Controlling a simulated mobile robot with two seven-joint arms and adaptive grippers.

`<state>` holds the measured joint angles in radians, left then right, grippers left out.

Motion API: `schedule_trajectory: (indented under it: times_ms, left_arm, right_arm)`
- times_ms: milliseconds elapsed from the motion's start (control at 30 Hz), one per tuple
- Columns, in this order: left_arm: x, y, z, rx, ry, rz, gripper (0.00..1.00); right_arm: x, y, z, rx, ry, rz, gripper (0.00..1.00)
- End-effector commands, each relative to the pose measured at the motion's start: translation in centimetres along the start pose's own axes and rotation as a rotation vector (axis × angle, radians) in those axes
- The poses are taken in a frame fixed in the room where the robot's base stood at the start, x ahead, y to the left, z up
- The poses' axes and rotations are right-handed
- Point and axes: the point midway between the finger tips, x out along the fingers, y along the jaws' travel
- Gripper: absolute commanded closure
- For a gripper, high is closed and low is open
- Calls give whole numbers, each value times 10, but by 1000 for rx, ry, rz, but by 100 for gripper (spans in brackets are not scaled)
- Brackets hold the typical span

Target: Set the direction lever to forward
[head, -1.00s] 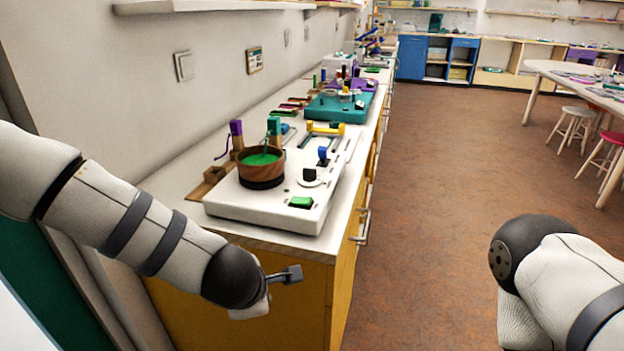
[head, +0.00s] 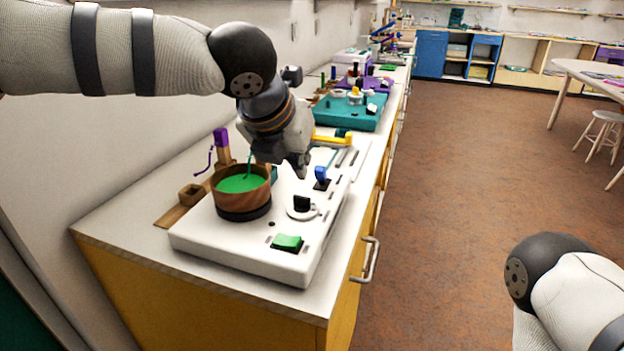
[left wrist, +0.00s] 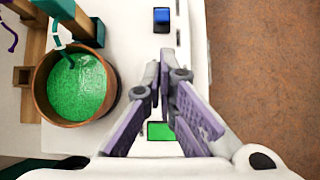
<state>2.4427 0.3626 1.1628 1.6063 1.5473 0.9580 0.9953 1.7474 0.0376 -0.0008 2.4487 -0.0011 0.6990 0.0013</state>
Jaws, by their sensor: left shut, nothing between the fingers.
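A white bead-spinner board (head: 205,240) lies on the counter. Near its right edge a blue-capped lever (head: 321,174) stands in a dark slot. A black knob (head: 302,203) sits on a white round dial in front of it. No readable label tells which is the direction lever. The blue cap (left wrist: 161,15) also shows at the top of the left wrist view. My left gripper (head: 303,173) is shut and empty, pointing down over the board, just left of the blue lever in the head view. In the left wrist view its fingers (left wrist: 163,68) hide the knob. My right gripper is out of view.
A wooden bowl of green beads (head: 243,203) stands on the board's left. A green switch (head: 287,243) is at the front. A yellow-handled piece (head: 333,139) and a teal board (head: 345,113) lie behind.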

Motion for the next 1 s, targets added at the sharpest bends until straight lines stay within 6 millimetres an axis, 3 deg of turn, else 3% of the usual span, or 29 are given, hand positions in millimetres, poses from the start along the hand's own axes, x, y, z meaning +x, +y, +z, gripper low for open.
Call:
schedule_trajectory:
  times_ms: [133,500,667,1000]
  left_arm:
    - [17,0,-2,-1,5,-1,100]
    - [88,0,-3,0,5,-1,100]
    - [100,0,-2,1,3,0,100]
    - [100,0,0,2,1,1,100]
  right_arm:
    - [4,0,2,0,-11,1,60]
    - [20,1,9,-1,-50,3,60]
    - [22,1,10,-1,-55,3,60]
    - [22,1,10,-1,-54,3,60]
